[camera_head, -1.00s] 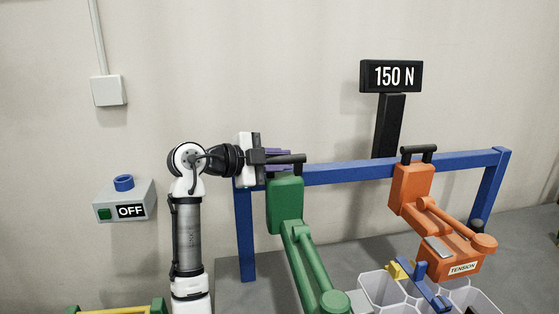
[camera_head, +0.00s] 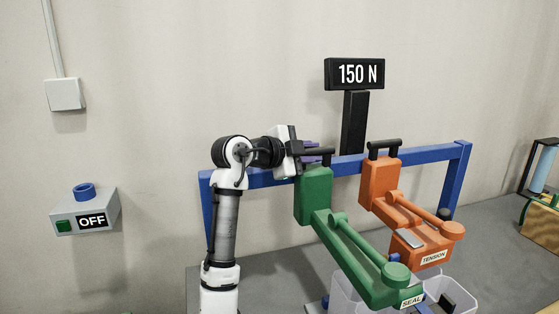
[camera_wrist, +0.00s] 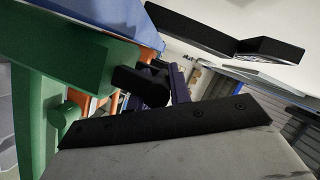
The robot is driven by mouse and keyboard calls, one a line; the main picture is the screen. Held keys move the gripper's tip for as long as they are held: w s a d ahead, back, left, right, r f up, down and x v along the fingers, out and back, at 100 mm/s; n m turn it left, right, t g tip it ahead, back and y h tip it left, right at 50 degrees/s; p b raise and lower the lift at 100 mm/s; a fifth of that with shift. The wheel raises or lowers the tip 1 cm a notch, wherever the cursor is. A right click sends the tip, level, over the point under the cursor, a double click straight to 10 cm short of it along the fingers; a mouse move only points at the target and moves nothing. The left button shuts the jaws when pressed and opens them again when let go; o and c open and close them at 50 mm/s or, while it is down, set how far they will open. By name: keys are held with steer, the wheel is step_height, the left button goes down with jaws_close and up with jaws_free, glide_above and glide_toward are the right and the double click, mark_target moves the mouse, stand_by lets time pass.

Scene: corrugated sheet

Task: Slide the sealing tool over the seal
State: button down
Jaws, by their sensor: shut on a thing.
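The green sealing tool (camera_head: 315,195), with a SEAL label on its front end, hangs at the blue rail beside the orange TENSION tool (camera_head: 380,182). Its black top handle (camera_head: 326,151) is in my gripper (camera_head: 313,153), which is shut on it from the left. In the wrist view the green tool (camera_wrist: 40,125) fills the left side, with its dark handle (camera_wrist: 150,84) by the purple fingers (camera_wrist: 180,85). The tool's front end hangs over pale cells (camera_head: 345,295). I cannot make out the seal; the tool's front may hide it.
The blue rail (camera_head: 270,178) runs behind both tools on posts. A 150 N display (camera_head: 355,74) stands behind it. A grey OFF box (camera_head: 84,213) is on the wall at left. The orange tool stands close to the right of the green one.

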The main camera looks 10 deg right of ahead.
mark_target(323, 150)
steer(key=d, duration=0.2)
steer(key=w+d, duration=0.1)
steer(key=d, duration=0.2)
steer(key=shift+d, duration=0.1)
steer(key=shift+r, duration=0.1)
steer(key=c, duration=1.6)
jaws_free()
steer(key=shift+d, duration=0.1)
steer(key=shift+o, duration=0.2)
steer(key=shift+d, duration=0.1)
steer(key=shift+a, duration=0.3)
steer(key=b+v, duration=0.3)
steer(key=v, duration=1)
steer(key=shift+s+b, duration=0.25)
steer(key=shift+b, duration=0.05)
steer(key=shift+r, duration=0.15)
